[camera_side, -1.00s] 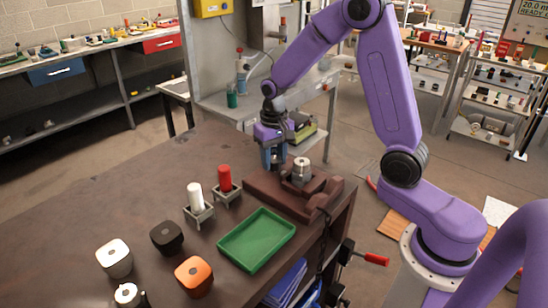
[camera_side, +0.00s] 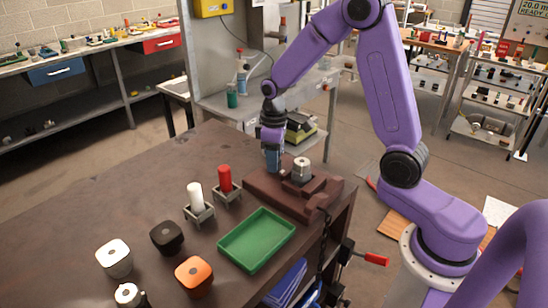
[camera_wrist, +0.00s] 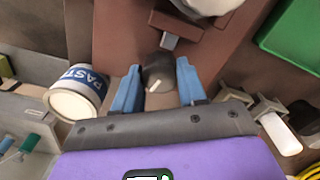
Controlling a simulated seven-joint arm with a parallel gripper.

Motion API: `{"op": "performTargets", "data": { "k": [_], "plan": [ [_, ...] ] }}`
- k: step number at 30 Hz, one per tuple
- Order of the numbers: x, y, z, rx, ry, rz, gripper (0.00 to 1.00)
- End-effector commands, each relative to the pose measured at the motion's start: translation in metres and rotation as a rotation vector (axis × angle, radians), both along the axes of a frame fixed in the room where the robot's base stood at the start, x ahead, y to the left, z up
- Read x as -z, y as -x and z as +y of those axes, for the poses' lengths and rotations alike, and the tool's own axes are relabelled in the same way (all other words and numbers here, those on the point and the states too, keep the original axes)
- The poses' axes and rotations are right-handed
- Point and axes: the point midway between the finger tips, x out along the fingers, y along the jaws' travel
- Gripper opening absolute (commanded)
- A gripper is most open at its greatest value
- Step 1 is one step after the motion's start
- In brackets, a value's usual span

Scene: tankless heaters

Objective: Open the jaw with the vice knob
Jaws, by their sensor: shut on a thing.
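The brown vice (camera_side: 300,192) sits on the dark table at its right end, with a round metal part (camera_side: 302,166) standing on it. In the wrist view the dark vice knob (camera_wrist: 158,72) has a pale line on it and lies between my gripper's blue fingers. My gripper (camera_side: 273,166) points down at the vice's far left end and is shut on the knob; the wrist view also shows its fingers (camera_wrist: 157,84). In the side view the fingers hide the knob. The vice jaw (camera_wrist: 180,24) shows partly at the top of the wrist view.
A green tray (camera_side: 257,240) lies in front of the vice. A red cylinder (camera_side: 225,178) and a white cylinder (camera_side: 195,195) stand in holders to the left. A can labelled PASTE (camera_wrist: 78,95) is close beside my gripper. Several blocks stand at the front left; the table's far left is clear.

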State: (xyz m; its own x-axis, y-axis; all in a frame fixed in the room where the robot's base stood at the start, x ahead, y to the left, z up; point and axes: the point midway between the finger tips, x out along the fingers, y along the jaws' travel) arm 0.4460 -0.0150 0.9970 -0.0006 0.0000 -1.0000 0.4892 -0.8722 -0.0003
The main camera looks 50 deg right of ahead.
Motion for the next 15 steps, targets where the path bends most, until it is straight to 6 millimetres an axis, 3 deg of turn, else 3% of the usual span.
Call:
{"op": "performTargets", "data": {
  "k": [15],
  "plan": [
    [-0.0010,-0.0005,-0.0001,-0.072,0.000,-0.001,0.11]
  ]
}}
